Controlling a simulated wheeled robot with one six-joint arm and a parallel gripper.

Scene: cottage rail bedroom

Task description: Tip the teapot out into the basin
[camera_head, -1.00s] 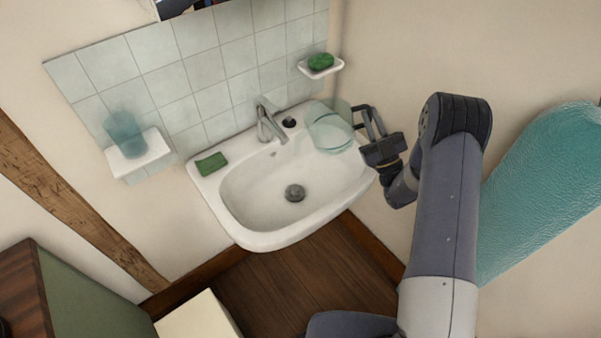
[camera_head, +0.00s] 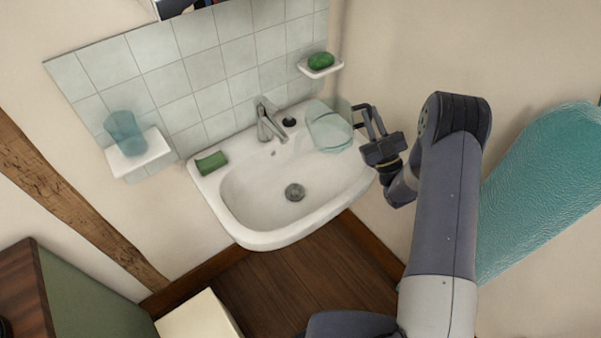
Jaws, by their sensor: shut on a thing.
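A clear glass teapot (camera_head: 328,129) is over the right rear part of the white basin (camera_head: 250,238). It looks tilted, and I cannot tell whether it touches the rim. My gripper (camera_head: 364,122) is at the teapot's right side, shut on its handle side. The exact grip is hard to make out through the glass. The basin's bowl is empty around the dark drain (camera_head: 295,192). I cannot see any liquid in the teapot or pouring from it.
A metal tap (camera_head: 268,122) and a small black item (camera_head: 289,122) stand at the basin's back. A green sponge (camera_head: 211,163) lies on the left rim. Wall shelves hold a teal cup (camera_head: 125,132) and green soap (camera_head: 321,60). A teal towel (camera_head: 545,180) hangs right.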

